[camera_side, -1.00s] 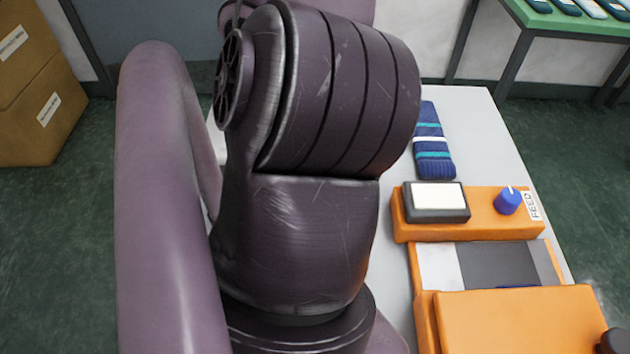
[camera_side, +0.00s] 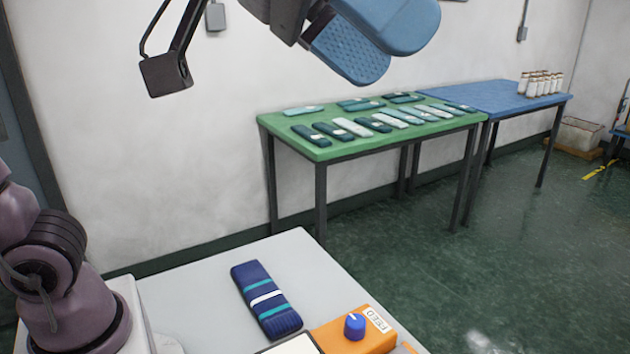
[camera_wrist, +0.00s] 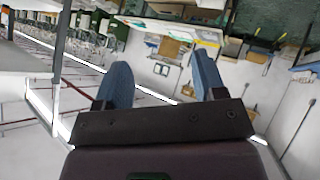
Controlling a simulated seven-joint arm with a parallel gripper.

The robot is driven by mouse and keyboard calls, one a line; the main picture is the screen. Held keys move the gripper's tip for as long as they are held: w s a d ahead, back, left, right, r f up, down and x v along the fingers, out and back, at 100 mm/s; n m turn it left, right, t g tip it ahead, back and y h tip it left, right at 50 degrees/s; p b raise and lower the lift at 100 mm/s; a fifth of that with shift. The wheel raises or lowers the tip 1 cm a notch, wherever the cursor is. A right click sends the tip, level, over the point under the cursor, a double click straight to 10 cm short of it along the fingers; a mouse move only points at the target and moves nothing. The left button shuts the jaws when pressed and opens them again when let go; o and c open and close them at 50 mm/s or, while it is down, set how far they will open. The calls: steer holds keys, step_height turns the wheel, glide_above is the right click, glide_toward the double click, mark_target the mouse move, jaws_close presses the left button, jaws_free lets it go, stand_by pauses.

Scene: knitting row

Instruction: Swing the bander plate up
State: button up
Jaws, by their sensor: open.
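I cannot make out the bander plate in either view now. Only a corner of the orange machine (camera_side: 350,333) shows at the bottom of the side view, with its blue feed knob (camera_side: 355,326) and part of a pale pad (camera_side: 295,345). The rest is cut off by the frame edge. My gripper (camera_side: 397,62) is at the top of the side view, high above the worktable, with blue textured fingers. In the wrist view my gripper (camera_wrist: 162,62) has its two blue fingers apart, with nothing held between them.
A folded navy striped knit (camera_side: 265,298) lies on the pale worktable (camera_side: 205,285). Behind are a green table (camera_side: 310,151) with several knitted bands and a blue table (camera_side: 480,95) with several cones. The wrist view shows the room tilted, with rows of equipment (camera_wrist: 85,40).

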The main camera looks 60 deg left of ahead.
steer(key=s+a+f+n+g+y, duration=0.1)
steer(key=s+a+f+y, duration=0.25)
steer(key=a+f, duration=0.65)
steer(key=s+a+f+n+g+y, duration=0.1)
steer(key=s+a+f+y, duration=0.25)
steer(key=a+f, duration=0.65)
steer(key=w+d+f+g, duration=0.1)
steer(key=w+d+f, duration=0.3)
steer(key=w+d, duration=0.3)
steer(key=w+d+f+g, duration=0.2)
steer(key=w+d+f, duration=0.2)
steer(key=w+d, duration=0.4)
steer(key=w+d+f+g, duration=0.2)
steer(key=w+d, duration=0.6)
steer(key=d, duration=0.8)
steer(key=shift+w+f, duration=0.2)
steer(key=shift+f, duration=0.8)
steer(key=shift+s+f, duration=0.1)
steer(key=shift+f, duration=0.3)
step_height(320, 180, down, 9)
steer(key=shift+f, duration=0.15)
